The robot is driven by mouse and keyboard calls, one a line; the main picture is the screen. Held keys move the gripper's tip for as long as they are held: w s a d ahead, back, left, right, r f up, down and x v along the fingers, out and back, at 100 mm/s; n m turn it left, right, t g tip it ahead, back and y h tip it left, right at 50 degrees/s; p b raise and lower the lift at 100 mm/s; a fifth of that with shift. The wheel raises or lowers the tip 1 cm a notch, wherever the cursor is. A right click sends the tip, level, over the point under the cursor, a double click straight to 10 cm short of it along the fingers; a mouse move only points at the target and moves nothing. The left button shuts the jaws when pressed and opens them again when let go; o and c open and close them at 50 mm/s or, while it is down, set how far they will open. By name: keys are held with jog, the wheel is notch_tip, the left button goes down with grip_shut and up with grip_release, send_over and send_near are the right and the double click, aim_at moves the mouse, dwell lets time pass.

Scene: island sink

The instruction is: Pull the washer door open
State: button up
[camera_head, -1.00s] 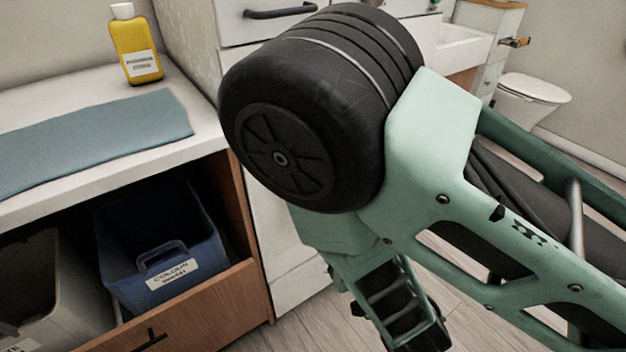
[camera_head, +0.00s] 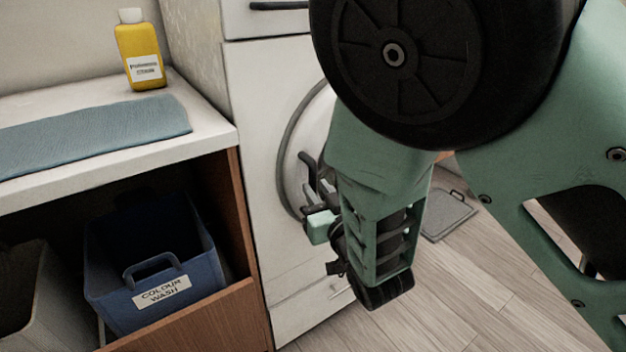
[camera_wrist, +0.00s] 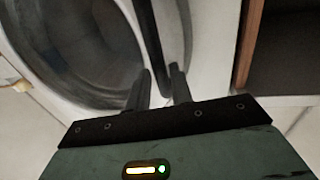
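The washer (camera_head: 262,200) is a white front-loader. Its round door (camera_head: 291,185) with a grey rim looks closed in the head view and is partly hidden by my arm. The wrist view shows the door's ring and dark glass (camera_wrist: 75,50) at left. A dark upright handle bar (camera_wrist: 148,40) runs down along the door's right side. My gripper (camera_wrist: 160,82) is at the handle, with one finger on each side of the bar's lower end. Gaps show between bar and fingers, so the fingers look open. In the head view my gripper (camera_head: 312,195) is against the door's front.
A wooden-sided counter (camera_head: 110,150) with a blue cloth (camera_head: 90,135) and yellow bottle (camera_head: 140,55) stands left of the washer. Below are a blue "colour wash" bin (camera_head: 155,265) and a pale bin (camera_head: 35,300). Wooden floor (camera_head: 480,290) lies open at right, with a grey scale-like slab (camera_head: 448,215).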

aim_at(315, 186)
jog(key=shift+x, duration=1.5)
grip_shut()
jog(key=shift+s+d, duration=0.1)
